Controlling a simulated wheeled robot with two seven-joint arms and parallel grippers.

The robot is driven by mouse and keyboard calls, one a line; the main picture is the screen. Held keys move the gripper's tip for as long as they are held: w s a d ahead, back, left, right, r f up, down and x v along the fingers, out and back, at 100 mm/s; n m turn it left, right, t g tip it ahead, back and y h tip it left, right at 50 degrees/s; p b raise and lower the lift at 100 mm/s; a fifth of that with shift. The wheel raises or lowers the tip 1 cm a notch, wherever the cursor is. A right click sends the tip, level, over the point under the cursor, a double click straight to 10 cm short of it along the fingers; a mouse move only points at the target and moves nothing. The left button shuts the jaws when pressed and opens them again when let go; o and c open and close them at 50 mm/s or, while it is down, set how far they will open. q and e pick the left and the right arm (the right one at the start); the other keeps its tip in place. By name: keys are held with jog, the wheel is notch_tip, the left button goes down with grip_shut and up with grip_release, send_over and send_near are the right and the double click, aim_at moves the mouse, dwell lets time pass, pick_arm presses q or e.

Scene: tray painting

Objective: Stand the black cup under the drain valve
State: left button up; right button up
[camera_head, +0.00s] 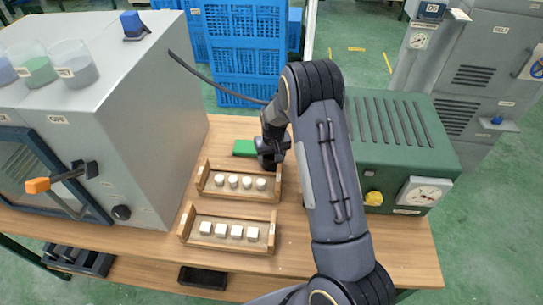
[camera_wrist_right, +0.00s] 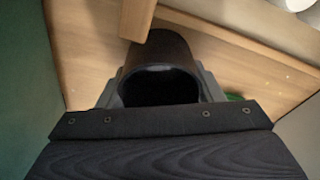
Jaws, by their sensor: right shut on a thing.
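The black cup (camera_wrist_right: 160,85) shows in the wrist view with its dark open mouth toward the camera. My right gripper (camera_wrist_right: 161,92) is shut on it, one grey finger on each side. In the head view my right gripper (camera_head: 271,150) is behind the back wooden tray, low over the table; the cup is hard to tell from the dark gripper there. A yellow knob or valve (camera_head: 373,198) is on the front of the green machine (camera_head: 400,150), to the right of my arm. I cannot tell if it is the drain valve. My left gripper is not in view.
Two wooden trays, a back one (camera_head: 206,180) and a front one (camera_head: 190,236), hold several white blocks. A green object (camera_head: 244,148) lies beside my right gripper. A grey oven (camera_head: 165,110) stands left. A gauge (camera_head: 424,194) is right of the yellow part. My forearm hides table between trays and machine.

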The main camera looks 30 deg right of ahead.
jog(key=shift+f, duration=0.1)
jog(key=o, duration=1)
